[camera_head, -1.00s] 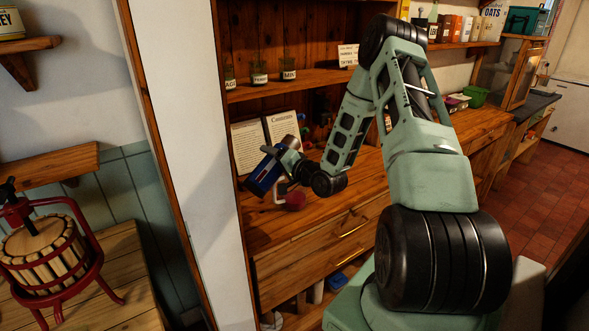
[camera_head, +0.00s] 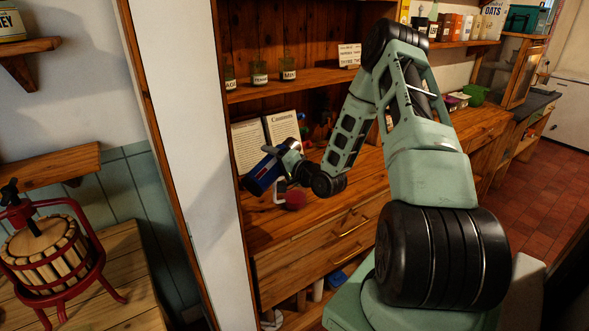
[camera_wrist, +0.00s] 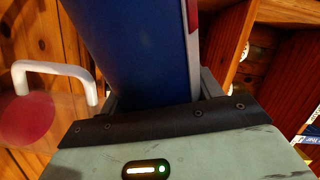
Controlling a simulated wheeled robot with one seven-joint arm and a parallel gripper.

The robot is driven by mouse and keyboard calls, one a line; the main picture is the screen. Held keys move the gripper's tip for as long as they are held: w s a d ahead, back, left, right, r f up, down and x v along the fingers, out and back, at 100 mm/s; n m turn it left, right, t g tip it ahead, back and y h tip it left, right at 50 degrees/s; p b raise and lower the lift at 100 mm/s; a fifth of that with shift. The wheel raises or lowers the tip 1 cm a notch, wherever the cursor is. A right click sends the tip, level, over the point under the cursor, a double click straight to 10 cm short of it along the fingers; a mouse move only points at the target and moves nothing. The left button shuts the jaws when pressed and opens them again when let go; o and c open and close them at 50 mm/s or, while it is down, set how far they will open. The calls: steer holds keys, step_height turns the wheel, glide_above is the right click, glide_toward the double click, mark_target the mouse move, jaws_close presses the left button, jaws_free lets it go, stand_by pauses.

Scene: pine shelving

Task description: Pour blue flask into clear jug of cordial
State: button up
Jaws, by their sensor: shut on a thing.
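The blue flask (camera_head: 264,176) is tilted well over above the worktop, with a red part at one end. My gripper (camera_head: 284,157) is shut on it. In the wrist view the flask (camera_wrist: 135,45) fills the space between the fingers of my gripper (camera_wrist: 155,90). The clear jug of cordial (camera_head: 294,200) stands on the worktop just below and right of the flask, its red contents and pale handle showing. In the wrist view the jug (camera_wrist: 60,72) is at the left, apart from the flask. The flask's mouth and any flow from it cannot be made out.
An open recipe book (camera_head: 249,147) stands behind the flask. Labelled herb pots (camera_head: 259,73) line the shelf above. A white post (camera_head: 185,150) rises left of the worktop. The worktop (camera_head: 395,178) is partly clear right of my wrist.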

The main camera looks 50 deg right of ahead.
steer(key=shift+a+f+m+p, duration=0.1)
steer(key=shift+a+m+p, duration=0.15)
steer(key=shift+m, duration=0.65)
stand_by(0.3)
steer(key=shift+d+f+m+y+p, duration=0.15)
steer(key=shift+d+m+p, duration=0.05)
steer(key=shift+m, duration=0.6)
steer(key=shift+d+f+m+y+p, duration=0.15)
steer(key=shift+m, duration=0.65)
stand_by(4.6)
